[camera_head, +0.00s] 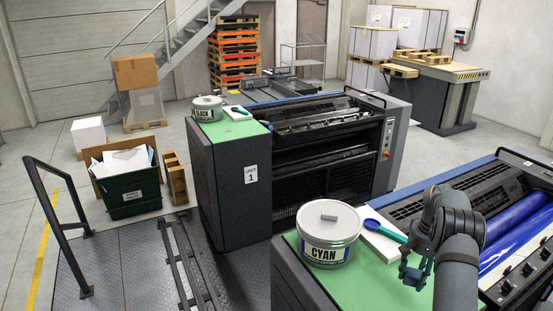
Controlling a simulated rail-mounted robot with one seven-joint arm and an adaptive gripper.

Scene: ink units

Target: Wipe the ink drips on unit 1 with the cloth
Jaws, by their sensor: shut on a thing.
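Unit 1 (230,196) is the dark press in the middle, with a white "UNIT 1" label (251,174) on its near end panel. I cannot make out ink drips on it at this size. My gripper (413,278) points down over the green top (385,290) of the nearer unit at the lower right. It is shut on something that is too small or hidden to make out. I cannot pick out the cloth for certain.
A railing (61,220) stands left.

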